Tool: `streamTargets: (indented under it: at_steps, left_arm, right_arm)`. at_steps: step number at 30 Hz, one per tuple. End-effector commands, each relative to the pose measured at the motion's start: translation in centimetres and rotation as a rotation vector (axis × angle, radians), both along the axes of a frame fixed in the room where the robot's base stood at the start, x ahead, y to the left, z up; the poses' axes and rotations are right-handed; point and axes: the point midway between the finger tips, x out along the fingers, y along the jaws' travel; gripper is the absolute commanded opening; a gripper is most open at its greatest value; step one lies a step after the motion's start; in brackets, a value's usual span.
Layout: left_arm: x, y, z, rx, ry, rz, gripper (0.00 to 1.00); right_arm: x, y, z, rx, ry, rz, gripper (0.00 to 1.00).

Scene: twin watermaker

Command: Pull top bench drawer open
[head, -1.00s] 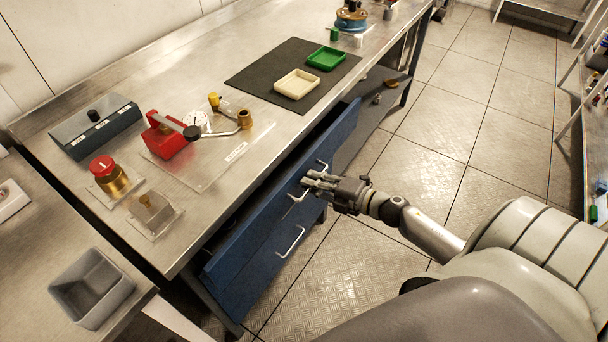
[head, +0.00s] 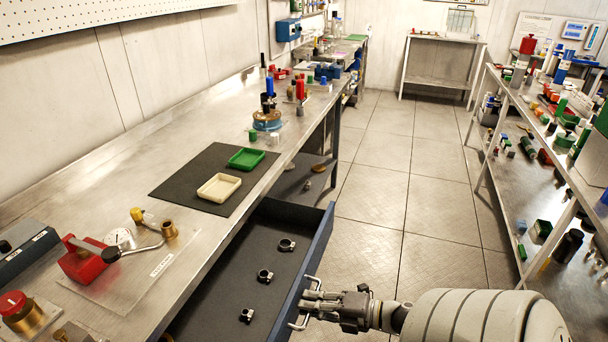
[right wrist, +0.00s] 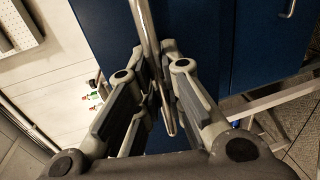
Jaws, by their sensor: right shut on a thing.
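The top bench drawer (head: 262,237) is blue with a dark lining and stands well open from under the steel bench in the head view. Three small black ring-shaped clamps (head: 265,276) lie inside it. My right gripper (head: 308,302) is at the drawer's front face, shut on its metal bar handle (head: 296,324). In the right wrist view the handle (right wrist: 145,30) runs between the fingers (right wrist: 160,98), with the blue front behind. My left gripper is not in view.
The steel bench top (head: 110,196) carries a dark mat (head: 172,186) with a green tray (head: 246,158) and a cream tray (head: 219,187), plus a red device (head: 84,262). A loaded shelf rack (head: 540,130) stands at the right. The tiled floor (head: 395,200) between is clear.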

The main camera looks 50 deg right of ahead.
Motion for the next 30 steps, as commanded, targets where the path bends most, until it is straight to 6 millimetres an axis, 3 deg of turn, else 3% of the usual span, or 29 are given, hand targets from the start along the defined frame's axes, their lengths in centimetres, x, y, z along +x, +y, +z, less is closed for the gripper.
streamTargets:
  at_steps: [9, 10, 15, 25, 30]
  left_arm:
    - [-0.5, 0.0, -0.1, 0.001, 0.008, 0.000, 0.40]
    - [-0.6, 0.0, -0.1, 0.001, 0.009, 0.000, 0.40]
    - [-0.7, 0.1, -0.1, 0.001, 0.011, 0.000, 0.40]
    - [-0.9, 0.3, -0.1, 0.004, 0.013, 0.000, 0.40]
    - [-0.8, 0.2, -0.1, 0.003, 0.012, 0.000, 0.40]
  right_arm:
    - [-0.1, 0.0, 0.0, 0.000, 0.001, 0.001, 0.00]
    - [-0.1, 0.0, 0.0, 0.000, 0.001, 0.000, 0.11]
    - [-0.1, 0.0, 0.0, 0.000, 0.001, 0.000, 0.31]
    - [-0.2, -0.1, 0.0, 0.000, 0.000, 0.000, 0.31]
    - [-1.7, -0.7, 0.3, 0.000, 0.003, -0.001, 0.31]
